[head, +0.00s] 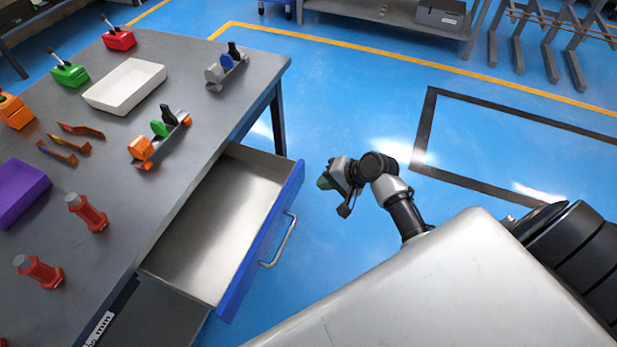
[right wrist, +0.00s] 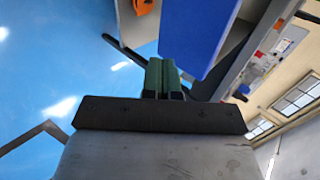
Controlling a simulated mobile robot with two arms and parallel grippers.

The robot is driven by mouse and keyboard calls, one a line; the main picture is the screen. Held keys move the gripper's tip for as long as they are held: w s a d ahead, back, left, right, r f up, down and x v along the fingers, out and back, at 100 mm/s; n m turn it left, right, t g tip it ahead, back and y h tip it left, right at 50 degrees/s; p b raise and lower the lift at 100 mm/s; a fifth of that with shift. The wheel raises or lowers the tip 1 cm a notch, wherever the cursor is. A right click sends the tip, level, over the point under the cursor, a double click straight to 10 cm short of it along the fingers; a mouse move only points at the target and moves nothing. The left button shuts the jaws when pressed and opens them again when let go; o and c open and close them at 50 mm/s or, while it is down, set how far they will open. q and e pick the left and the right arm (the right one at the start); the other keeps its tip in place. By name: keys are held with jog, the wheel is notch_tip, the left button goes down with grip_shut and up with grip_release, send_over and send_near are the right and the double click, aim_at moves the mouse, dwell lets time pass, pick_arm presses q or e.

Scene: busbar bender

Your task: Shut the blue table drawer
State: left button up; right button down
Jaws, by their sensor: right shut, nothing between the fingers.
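The blue table drawer (head: 262,245) stands pulled out of the grey table, its inside bare and empty. Its blue front carries a metal handle (head: 282,240) on the outer face. My right gripper (head: 324,182) is shut and empty, out in front of the drawer near the far end of its front. A gap of floor shows between the gripper and the drawer in the head view. In the right wrist view, the green fingertips (right wrist: 162,76) are together, and the blue drawer front (right wrist: 200,35) fills the area above them. My left gripper is not in view.
The grey table top (head: 195,110) holds a white tray (head: 125,84), a purple tray (head: 20,190), red clamps, tools and small coloured boxes. A table leg (head: 277,122) stands beyond the drawer. Open blue floor lies to the right of the gripper.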

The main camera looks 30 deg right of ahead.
aim_at(300, 178)
jog(key=w, duration=0.1)
jog(key=w+a, duration=0.2)
jog(key=shift+a+f+p, duration=0.1)
jog(key=shift+f+p, duration=0.15)
jog(key=shift+p, duration=0.1)
jog(key=shift+w+a, duration=0.3)
jog(key=shift+w+a, duration=0.25)
jog(key=shift+w, duration=0.15)
jog(key=w+a, duration=0.2)
jog(key=w, duration=0.1)
jog(key=w+a+b, duration=0.1)
jog(key=w+a, duration=0.2)
jog(key=w+a+b, duration=0.1)
jog(key=w+a, duration=0.1)
jog(key=w+a+b, duration=0.1)
jog(key=w+a, duration=0.1)
jog(key=w, duration=0.1)
jog(key=w+a+b, duration=0.2)
jog(key=w, duration=0.1)
jog(key=shift+w+a+f, duration=0.1)
jog(key=shift+f, duration=0.05)
jog(key=shift+w+a, duration=0.3)
jog(key=shift+w, duration=0.1)
jog(key=shift+s+d, duration=0.1)
